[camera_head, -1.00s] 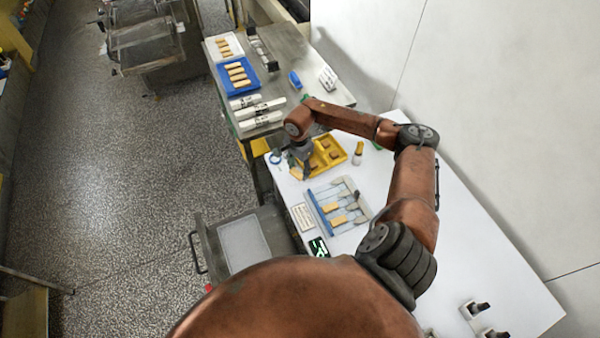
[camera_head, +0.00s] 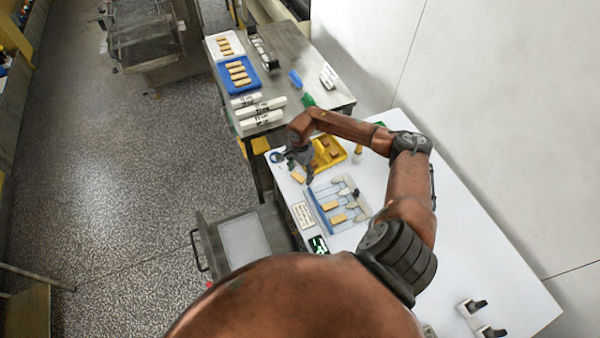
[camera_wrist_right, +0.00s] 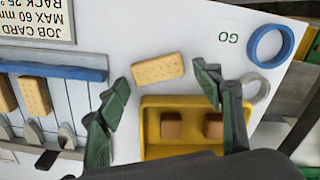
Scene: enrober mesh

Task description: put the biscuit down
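A tan biscuit (camera_head: 298,177) lies on the white table, left of the yellow tray. In the right wrist view the biscuit (camera_wrist_right: 158,69) lies flat, with small holes in its top, between and just beyond my fingertips. My right gripper (camera_head: 309,179) is low over the table beside it. Its green fingers (camera_wrist_right: 160,75) are spread, with a gap at each end of the biscuit. A blue-edged rack (camera_head: 316,211) with pale slats holds other biscuits (camera_head: 330,206); its blue bar (camera_wrist_right: 60,67) shows in the wrist view. My left gripper is not in view.
The yellow tray (camera_wrist_right: 152,148) holds brown blocks. A blue ring (camera_wrist_right: 270,46) and a job card (camera_wrist_right: 35,20) lie near. The steel table (camera_head: 290,52) behind carries a blue tray (camera_head: 253,85) of biscuits and white rolls.

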